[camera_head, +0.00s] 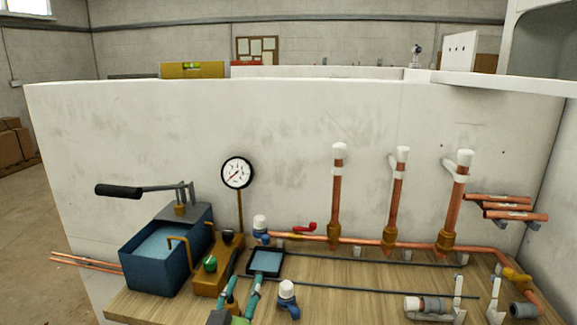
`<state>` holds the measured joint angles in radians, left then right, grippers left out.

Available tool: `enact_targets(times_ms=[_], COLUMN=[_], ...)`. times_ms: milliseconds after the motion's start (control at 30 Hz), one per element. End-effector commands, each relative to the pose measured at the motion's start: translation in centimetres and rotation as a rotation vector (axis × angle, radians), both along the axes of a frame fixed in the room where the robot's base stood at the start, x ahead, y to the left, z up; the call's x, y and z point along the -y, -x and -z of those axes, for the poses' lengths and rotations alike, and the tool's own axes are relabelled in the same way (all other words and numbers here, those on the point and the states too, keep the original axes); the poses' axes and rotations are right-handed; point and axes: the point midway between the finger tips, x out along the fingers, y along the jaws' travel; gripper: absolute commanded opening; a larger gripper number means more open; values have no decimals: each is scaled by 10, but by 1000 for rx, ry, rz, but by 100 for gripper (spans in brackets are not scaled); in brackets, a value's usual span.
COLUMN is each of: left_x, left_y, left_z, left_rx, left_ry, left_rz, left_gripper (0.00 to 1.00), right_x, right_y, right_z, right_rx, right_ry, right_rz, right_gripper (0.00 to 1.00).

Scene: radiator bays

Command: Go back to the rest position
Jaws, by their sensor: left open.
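My left gripper (246,275) comes up from the bottom edge of the head view, a little left of the middle. Its two teal and dark fingers stand apart with nothing visible held between them. The right finger overlaps a small dark square tray (277,265) with a pale blue inside, and the left one is beside a brass block with a green knob (210,264). Whether the fingers touch these cannot be told. My right gripper is not in view.
A blue test pump tank (150,273) with a black-handled lever stands left on the wooden bench (340,272). A gauge (237,172) rises behind. Copper risers (336,205) stand along the white wall (130,130).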

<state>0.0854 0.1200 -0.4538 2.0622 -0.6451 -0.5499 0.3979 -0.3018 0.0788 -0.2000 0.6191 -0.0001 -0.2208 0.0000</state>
Motion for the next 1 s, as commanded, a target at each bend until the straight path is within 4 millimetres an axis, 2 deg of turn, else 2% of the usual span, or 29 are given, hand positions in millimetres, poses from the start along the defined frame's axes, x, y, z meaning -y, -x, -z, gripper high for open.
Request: enact_targets(times_ms=[33,100,167,200,300,400,500,800,833,1000], left_x=[-21,-47,-65,-75,-91,-100,-106,-113,-113,-111], left_y=[13,34,58,76,122,162,197,292,297,285], left_z=[34,76,111,133,174,201,219,245,248,288], left_rx=[-127,-298,-446,-543,-754,-915,-1048,-1366,-1387,-1396], left_ry=[25,46,57,61,64,62,55,30,26,23], left_rz=[-57,-122,-166,-187,-218,-225,-220,-173,-168,-171], left_gripper=[47,47,47,47,47,47,47,47,47,47], right_x=[0,0,0,0,0,0,0,0,0,0], right_y=[-3,-5,-6,-6,-6,-5,-5,-4,-4,0], right_z=[0,0,0,0,0,0,0,0,0,0], right_rx=[5,9,10,10,10,10,9,6,6,1], right_ry=[0,-1,-1,-1,-1,-1,-1,0,0,1], right_rz=[0,0,0,0,0,0,0,0,0,0], right_gripper=[63,63,63,63,63,63,63,63,63,63])
